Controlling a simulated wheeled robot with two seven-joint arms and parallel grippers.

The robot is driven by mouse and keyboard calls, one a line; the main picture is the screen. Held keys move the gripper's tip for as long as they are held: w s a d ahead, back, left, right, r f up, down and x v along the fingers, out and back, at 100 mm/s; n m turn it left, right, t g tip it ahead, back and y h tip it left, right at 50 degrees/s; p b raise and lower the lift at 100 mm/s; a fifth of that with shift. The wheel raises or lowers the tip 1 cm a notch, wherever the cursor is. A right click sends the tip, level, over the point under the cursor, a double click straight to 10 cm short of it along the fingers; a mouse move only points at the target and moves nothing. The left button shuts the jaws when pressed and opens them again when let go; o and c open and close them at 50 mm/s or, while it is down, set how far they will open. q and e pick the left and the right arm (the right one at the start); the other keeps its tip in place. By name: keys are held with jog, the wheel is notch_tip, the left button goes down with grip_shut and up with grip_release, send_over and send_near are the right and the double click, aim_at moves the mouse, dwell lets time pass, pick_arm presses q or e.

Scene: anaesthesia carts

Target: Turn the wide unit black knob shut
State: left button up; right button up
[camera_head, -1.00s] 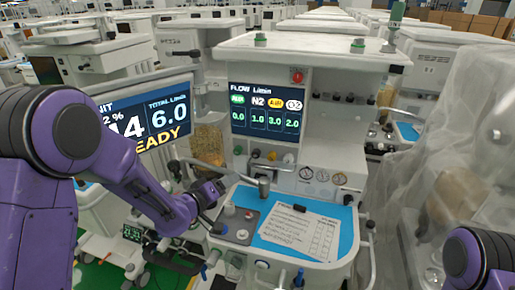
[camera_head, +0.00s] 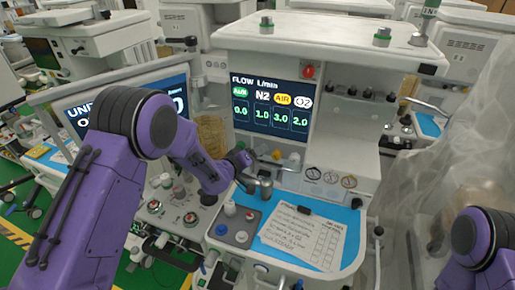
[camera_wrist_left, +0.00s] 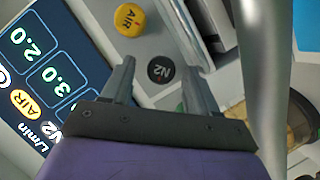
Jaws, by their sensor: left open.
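The black N2 knob (camera_wrist_left: 161,69) shows in the left wrist view as a round black cap on the pale front panel, between and beyond my fingertips. My left gripper (camera_wrist_left: 158,75) is open, with its two fingers pointing at the panel on either side of the knob's outline. I cannot tell how far the tips are from it. In the head view my left gripper (camera_head: 258,162) is just below the flow display, and the black knob is hidden there. My right gripper is out of view; only part of that purple arm shows at the lower right.
The yellow AIR knob (camera_wrist_left: 129,20) sits beside the black one. The flow display (camera_head: 270,104) is above the knobs. Below are a blue worktop with a paper sheet (camera_head: 303,235) and a metal cylinder (camera_head: 265,188). A plastic-draped unit (camera_head: 425,170) stands at right.

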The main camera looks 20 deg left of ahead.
pick_arm(q)
jog(key=shift+x, duration=0.95)
jog(key=shift+s+a+r, duration=0.1)
jog(key=shift+s+a, duration=0.05)
jog(key=shift+s, duration=0.1)
jog(key=shift+w, duration=0.1)
jog(key=c, duration=1)
jog(key=shift+c, duration=0.2)
jog(key=shift+m, duration=0.3)
jog(key=shift+m+g+y+b, duration=0.35)
jog(key=shift+m+y, duration=0.45)
jog(key=shift+m, duration=0.4)
jog(key=shift+d+m+y+b, duration=0.2)
jog(key=shift+m+y+b, duration=0.6)
jog(key=shift+m, duration=0.5)
jog(key=o, duration=1)
